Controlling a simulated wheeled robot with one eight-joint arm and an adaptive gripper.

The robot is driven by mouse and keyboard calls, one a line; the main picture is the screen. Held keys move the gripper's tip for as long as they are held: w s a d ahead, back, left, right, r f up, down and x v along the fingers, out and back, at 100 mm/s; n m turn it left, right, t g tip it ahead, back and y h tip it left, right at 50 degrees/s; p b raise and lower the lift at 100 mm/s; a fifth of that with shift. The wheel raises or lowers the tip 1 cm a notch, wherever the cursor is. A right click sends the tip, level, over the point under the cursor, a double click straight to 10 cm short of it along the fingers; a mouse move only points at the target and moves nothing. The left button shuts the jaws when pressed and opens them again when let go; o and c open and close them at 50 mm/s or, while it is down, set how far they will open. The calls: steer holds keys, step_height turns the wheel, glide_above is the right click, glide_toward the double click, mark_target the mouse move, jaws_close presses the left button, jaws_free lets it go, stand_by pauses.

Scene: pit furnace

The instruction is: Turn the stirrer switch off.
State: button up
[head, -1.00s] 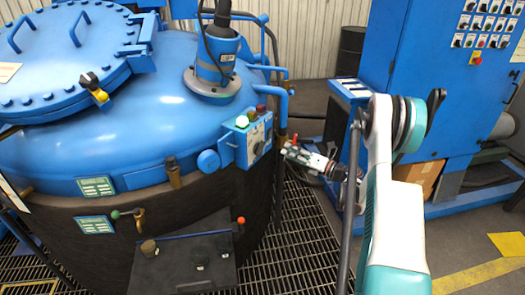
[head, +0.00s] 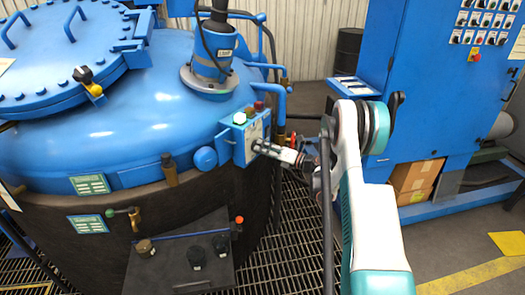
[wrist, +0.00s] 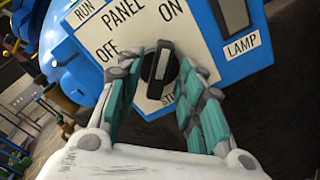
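The stirrer switch (wrist: 160,72) is a black rotary knob with a white line on its handle, below the OFF and ON marks in the wrist view. The handle's upper end points nearer ON than OFF. Its lower label is partly hidden by my fingers. My gripper (wrist: 162,90) is open, with one finger on each side of the knob; I cannot tell whether either touches it. In the head view my gripper (head: 262,147) is at the front of the blue control box (head: 228,147) on the vessel and hides the switch.
A lamp switch (wrist: 232,12) sits right of the knob in the wrist view. A pale green button (head: 240,118) and a dark red one (head: 259,106) top the box. A blue pipe (head: 277,100) stands close behind it. A blue cabinet (head: 425,90) stands at right.

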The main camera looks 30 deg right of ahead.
steer(key=shift+w+a, duration=0.35)
steer(key=shift+w, duration=0.15)
jaws_close()
